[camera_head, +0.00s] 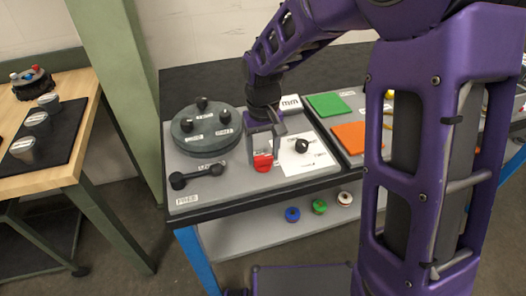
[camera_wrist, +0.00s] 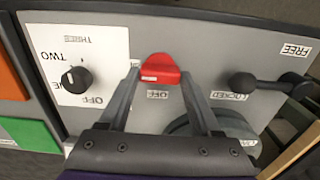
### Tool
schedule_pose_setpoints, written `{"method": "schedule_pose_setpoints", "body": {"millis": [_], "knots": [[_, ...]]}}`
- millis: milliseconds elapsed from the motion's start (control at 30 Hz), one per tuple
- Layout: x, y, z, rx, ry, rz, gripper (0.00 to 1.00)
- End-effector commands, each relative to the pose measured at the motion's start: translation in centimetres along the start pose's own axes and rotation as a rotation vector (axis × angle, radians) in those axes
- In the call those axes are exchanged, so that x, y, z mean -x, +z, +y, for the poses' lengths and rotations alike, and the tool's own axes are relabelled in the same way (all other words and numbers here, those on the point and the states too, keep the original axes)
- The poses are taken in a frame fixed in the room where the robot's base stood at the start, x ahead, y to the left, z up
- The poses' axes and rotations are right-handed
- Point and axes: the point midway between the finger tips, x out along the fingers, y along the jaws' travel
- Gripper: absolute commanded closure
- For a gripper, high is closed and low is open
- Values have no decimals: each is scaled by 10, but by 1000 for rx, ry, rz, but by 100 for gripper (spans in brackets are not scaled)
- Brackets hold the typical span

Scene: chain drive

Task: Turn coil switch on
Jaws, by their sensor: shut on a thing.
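A red switch knob (camera_head: 262,163) sits on the grey panel near the front of the table. It also shows in the wrist view (camera_wrist: 160,69), with an OFF label (camera_wrist: 157,94) beside it. My gripper (camera_head: 263,153) points down at the knob. In the wrist view my gripper (camera_wrist: 160,76) has one finger on each side of the red knob and is shut on it. No label naming the knob as the coil switch is readable.
A black dial (camera_wrist: 76,80) on a white plate is beside the knob. A black lever (camera_head: 197,177) with FREE and LOCKED labels is on the other side. A round base (camera_head: 207,145) with several black knobs stands behind. Green (camera_head: 329,105) and orange (camera_head: 357,137) squares lie right.

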Motion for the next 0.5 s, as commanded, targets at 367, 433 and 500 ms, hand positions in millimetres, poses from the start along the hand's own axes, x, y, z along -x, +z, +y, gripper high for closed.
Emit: {"method": "schedule_pose_setpoints", "body": {"millis": [367, 433, 500], "knots": [[0, 0, 0, -7, -1, 0, 91], [0, 0, 0, -7, -1, 0, 24], [0, 0, 0, -7, -1, 0, 12]]}}
